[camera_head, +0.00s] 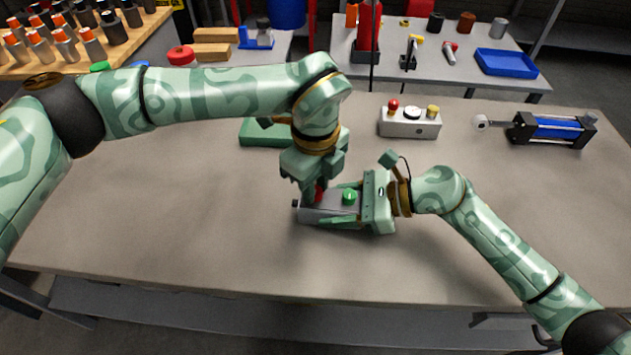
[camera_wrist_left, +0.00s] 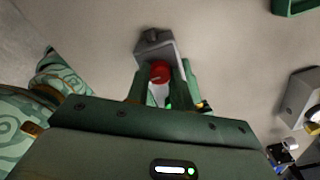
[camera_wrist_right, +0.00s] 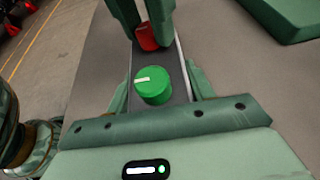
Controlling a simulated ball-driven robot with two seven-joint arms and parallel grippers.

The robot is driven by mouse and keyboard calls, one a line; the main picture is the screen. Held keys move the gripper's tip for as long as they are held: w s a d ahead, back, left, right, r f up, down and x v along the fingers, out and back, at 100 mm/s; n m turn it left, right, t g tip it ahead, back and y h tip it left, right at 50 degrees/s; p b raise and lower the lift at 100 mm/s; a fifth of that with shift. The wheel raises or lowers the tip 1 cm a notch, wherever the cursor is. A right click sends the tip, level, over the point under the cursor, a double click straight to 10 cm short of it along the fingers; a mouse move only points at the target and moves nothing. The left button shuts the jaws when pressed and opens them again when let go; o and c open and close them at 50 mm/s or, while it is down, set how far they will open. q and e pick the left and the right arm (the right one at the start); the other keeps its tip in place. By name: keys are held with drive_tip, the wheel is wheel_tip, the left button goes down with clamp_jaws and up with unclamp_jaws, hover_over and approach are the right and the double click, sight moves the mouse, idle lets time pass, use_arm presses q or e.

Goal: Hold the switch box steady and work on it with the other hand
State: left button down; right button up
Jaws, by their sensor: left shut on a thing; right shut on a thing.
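The switch box (camera_head: 330,206) is a small grey box lying on the table, with a red knob (camera_wrist_left: 160,71) and a green knob (camera_head: 349,196) on top. My right gripper (camera_head: 345,208) comes from the right and is shut on the box, one finger along each long side. The green knob, with a pale mark, sits between its fingers in the right wrist view (camera_wrist_right: 153,86). My left gripper (camera_head: 314,190) points down from above and is shut on the red knob, which its fingers partly hide. The red knob also shows between the left fingers in the right wrist view (camera_wrist_right: 147,37).
A second grey box (camera_head: 410,124) with several knobs stands behind to the right. A blue cylinder unit (camera_head: 552,129) lies at the far right. A green block (camera_head: 262,133) is behind my left gripper. The front of the table is clear.

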use_arm(q)
drive_tip(key=c, duration=1.2)
unclamp_jaws()
drive_tip(key=shift+r, duration=0.1)
wheel_tip(320, 180, up, 12)
use_arm(e)
drive_tip(key=o, duration=1.5)
drive_tip(key=shift+c, duration=0.2)
drive_tip(key=shift+d, duration=0.1)
